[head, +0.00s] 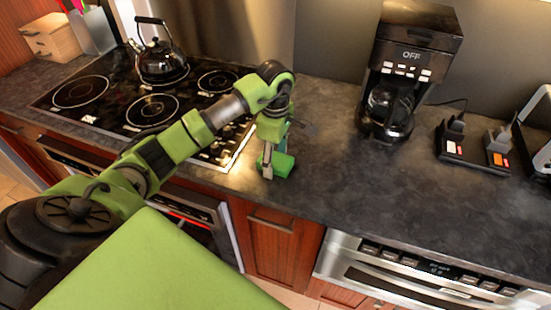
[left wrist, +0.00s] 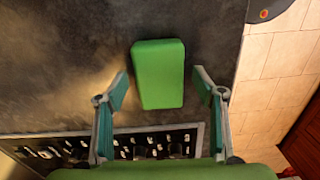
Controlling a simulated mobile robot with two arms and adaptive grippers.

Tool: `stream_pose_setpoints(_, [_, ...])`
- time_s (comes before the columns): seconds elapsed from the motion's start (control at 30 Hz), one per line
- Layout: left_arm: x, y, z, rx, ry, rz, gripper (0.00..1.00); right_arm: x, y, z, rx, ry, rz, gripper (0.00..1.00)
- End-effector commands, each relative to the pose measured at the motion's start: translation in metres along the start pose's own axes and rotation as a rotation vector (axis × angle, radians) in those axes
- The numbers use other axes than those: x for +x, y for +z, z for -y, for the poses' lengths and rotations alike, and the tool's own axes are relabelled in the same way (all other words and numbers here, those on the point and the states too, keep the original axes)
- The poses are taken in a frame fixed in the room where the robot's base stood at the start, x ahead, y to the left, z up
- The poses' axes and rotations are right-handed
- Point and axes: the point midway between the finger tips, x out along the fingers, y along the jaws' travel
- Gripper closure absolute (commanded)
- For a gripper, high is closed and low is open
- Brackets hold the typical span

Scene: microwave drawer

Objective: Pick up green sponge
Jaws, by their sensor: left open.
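The green sponge (left wrist: 158,75) is a small green block lying on the dark countertop. In the left wrist view it sits between and just beyond the two fingertips, with a gap on each side. In the head view the sponge (head: 283,164) shows to the right of the cooktop, partly hidden by my gripper. My left gripper (head: 268,160) points down at the sponge; in the left wrist view the left gripper (left wrist: 161,85) is open with nothing held. I cannot tell its exact height above the counter. My right gripper is not in view.
The cooktop (head: 150,108) with a black kettle (head: 160,58) lies to the left. A coffee maker (head: 405,70) stands at the back, with a black tray of small items (head: 470,148) to its right. The counter (head: 350,185) around the sponge's right is clear. The counter's front edge is close.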

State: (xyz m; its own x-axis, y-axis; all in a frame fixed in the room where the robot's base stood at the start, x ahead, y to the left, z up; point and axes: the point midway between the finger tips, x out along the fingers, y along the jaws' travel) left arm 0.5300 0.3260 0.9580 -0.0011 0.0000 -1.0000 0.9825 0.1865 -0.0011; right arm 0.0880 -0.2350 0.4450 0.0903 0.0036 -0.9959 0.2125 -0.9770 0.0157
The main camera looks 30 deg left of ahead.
Motion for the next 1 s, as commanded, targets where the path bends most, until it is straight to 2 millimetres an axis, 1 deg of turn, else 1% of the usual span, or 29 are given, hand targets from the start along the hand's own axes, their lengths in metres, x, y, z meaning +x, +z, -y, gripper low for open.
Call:
stream_pose_setpoints(0.1, [0.005,0.0,0.0,0.0,0.001,0.0,0.38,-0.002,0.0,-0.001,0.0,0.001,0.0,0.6])
stream_pose_setpoints(0.27, [0.006,0.0,0.0,0.0,0.002,0.0,0.38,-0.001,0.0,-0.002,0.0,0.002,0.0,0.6])
stream_pose_setpoints(0.3, [0.006,0.0,0.0,0.0,0.001,0.0,0.4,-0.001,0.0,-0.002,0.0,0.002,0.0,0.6])
stream_pose_setpoints(0.37, [0.006,0.0,0.0,0.0,0.001,0.0,0.56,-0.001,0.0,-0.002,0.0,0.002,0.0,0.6])
stream_pose_setpoints(0.4, [0.006,0.0,0.0,0.0,0.001,0.0,0.66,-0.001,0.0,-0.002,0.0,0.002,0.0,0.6])
stream_pose_setpoints(0.43, [0.006,0.0,0.0,0.0,0.001,0.0,0.69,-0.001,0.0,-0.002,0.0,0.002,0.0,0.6])
stream_pose_setpoints(0.8, [0.005,0.0,-0.001,0.0,0.002,0.0,0.69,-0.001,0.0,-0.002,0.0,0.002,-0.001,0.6])
stream_pose_setpoints(0.93, [0.001,0.0,-0.001,0.001,0.004,0.0,0.69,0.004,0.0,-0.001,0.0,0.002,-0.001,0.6])
stream_pose_setpoints(1.0, [-0.004,-0.001,-0.002,0.001,0.005,-0.001,0.69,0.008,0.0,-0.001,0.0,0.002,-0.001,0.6])
